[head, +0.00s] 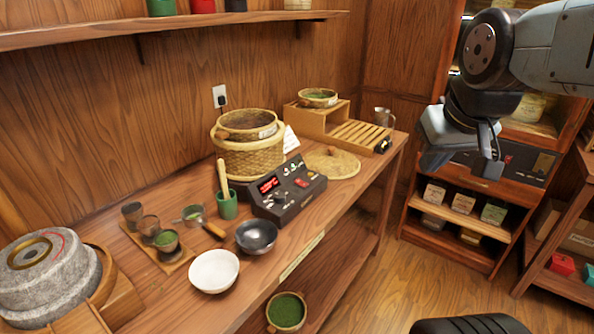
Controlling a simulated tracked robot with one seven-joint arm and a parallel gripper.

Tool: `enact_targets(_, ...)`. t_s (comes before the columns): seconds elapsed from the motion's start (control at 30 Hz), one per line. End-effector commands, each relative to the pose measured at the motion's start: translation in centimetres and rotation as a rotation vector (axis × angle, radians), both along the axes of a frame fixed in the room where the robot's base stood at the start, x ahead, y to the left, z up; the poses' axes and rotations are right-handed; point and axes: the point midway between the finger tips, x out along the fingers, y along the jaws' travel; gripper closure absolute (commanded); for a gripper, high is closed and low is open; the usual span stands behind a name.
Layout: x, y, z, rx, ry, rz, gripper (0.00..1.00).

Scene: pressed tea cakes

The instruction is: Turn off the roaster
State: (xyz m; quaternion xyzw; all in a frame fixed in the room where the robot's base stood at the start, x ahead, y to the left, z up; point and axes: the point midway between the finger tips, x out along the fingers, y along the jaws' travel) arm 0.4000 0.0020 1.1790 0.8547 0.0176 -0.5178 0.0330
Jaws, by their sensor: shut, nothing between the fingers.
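A dark control box (289,191) with a lit red display, a red switch and small knobs stands on the wooden counter, in front of a lidded woven basket (248,158). It looks like the roaster's control panel; its labels are too small to read. My gripper (436,158) hangs at the upper right, pointing down. It is shut and empty, in front of the shelf cabinet, to the right of the control box and apart from it.
A white bowl (214,271), a dark bowl (256,237) and a green cup (227,205) stand near the control box. A stone mill (45,278) is at left. A slatted wooden stand (350,130) is at the back. Floor shows right of the counter.

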Motion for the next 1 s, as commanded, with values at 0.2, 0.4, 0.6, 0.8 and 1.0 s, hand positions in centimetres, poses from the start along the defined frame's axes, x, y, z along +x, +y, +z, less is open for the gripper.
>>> enact_targets(0.2,4.8,1.6,0.9,-0.155,0.063,0.295,1.0)
enact_targets(0.4,10.3,4.2,1.0,-0.306,0.127,0.655,1.0)
enact_targets(0.6,15.8,7.2,0.1,-0.425,0.174,1.027,1.0)
enact_targets(0.8,21.1,10.7,-1.9,-0.513,0.196,1.41,1.0)
enact_targets(1.0,26.0,14.4,-4.8,-0.57,0.182,1.793,1.0)
